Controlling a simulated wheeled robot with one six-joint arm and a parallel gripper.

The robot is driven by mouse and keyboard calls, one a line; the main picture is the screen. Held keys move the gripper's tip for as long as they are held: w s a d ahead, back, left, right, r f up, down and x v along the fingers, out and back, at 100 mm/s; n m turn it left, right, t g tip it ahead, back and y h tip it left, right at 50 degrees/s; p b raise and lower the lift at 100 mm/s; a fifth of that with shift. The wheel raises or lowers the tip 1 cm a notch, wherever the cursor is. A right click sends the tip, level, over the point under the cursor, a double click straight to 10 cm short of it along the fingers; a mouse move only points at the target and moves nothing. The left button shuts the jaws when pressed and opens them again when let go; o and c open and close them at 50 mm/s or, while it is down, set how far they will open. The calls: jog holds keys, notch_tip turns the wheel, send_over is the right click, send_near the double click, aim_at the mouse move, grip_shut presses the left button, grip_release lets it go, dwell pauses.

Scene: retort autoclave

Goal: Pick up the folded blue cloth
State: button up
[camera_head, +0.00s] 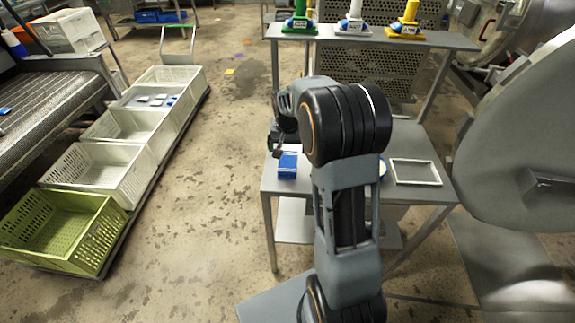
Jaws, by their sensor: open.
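A small blue block-shaped item with a pale band, which looks like the folded blue cloth (288,168), lies on the left end of the grey metal table (420,196). My gripper (276,152) is at the table's left edge, just above and slightly left of the blue item in the picture. It is open, and nothing shows between its fingers. The fingers are small and dark here, and I cannot tell the exact gap to the cloth. My arm hides the middle of the table.
A pale rectangular frame (414,172) lies on the table's right side. Green (299,20), white (353,22) and yellow (405,22) bottles stand on a shelf behind. Crates, including a green one (64,232), line the left floor. A large metal door (520,130) is at right.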

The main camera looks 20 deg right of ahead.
aim_at(288, 161)
jog(key=shift+w+d+f+p, duration=0.1)
jog(key=shift+w+f, duration=0.05)
jog(key=shift+f, duration=1.25)
jog(key=shift+w+d+f+p, duration=0.1)
jog(key=shift+f, duration=1.25)
jog(key=shift+w+d+f+p, duration=0.1)
jog(key=shift+w+f, duration=0.05)
jog(key=shift+f, duration=1.25)
jog(key=c, duration=1)
jog(key=shift+r, duration=0.1)
